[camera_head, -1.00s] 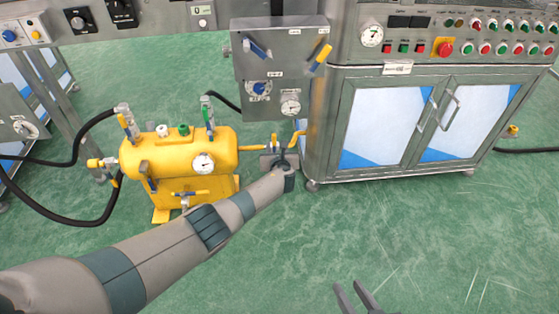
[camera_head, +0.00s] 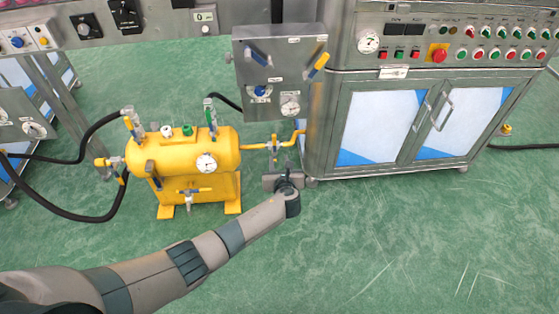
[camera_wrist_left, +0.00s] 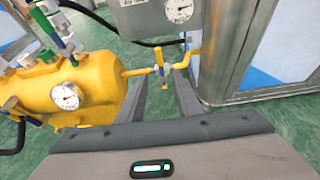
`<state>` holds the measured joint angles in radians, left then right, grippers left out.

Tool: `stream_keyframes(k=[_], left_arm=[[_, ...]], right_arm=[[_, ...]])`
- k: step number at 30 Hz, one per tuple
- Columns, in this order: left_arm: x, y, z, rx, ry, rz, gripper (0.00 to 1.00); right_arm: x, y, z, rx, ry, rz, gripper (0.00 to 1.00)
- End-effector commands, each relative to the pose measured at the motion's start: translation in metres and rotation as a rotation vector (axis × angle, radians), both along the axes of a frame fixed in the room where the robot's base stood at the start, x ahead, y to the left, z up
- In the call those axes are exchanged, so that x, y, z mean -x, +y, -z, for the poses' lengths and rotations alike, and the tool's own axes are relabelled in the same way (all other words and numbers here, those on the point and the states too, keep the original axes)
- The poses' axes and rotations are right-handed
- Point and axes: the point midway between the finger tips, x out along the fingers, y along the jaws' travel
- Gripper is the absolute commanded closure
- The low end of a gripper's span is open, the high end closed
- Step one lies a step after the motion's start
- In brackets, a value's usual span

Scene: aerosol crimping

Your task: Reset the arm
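My left arm reaches in from the lower left in the head view. My left gripper (camera_head: 280,163) is at its end, just in front of the yellow pipe with a small valve (camera_head: 274,145). In the left wrist view the two grey fingers (camera_wrist_left: 162,82) stand apart with nothing between them. The pipe valve (camera_wrist_left: 162,72) shows beyond the fingertips; I cannot tell the exact gap. My right gripper is in neither view now.
A yellow tank (camera_head: 180,152) with a gauge (camera_head: 206,162) stands left of my left gripper. A steel cabinet (camera_head: 325,130) with buttons stands to the right. A grey valve panel (camera_head: 265,45) is above. Black hoses (camera_head: 75,218) run at left. The green floor in front is clear.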

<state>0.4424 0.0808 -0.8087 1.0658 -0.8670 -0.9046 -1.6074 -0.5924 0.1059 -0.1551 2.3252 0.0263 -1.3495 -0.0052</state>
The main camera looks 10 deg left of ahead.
Motion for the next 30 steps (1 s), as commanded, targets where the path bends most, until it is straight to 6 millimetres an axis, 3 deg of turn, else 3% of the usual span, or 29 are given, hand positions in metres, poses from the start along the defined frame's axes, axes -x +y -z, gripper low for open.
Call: stream_keyframes(k=[6, 23, 26, 30], left_arm=[[0.009, -0.002, -0.004, 0.000, 0.000, -0.001, 0.68], [0.010, -0.002, -0.003, 0.005, 0.001, -0.003, 0.68], [0.016, -0.003, 0.001, 0.041, 0.006, -0.019, 0.68], [0.041, -0.003, 0.015, 0.182, 0.022, -0.092, 0.68]], right_arm=[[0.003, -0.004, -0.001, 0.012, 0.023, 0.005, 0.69], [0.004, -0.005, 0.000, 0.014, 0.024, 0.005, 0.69], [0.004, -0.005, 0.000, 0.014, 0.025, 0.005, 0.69], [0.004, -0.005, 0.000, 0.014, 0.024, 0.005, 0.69]])
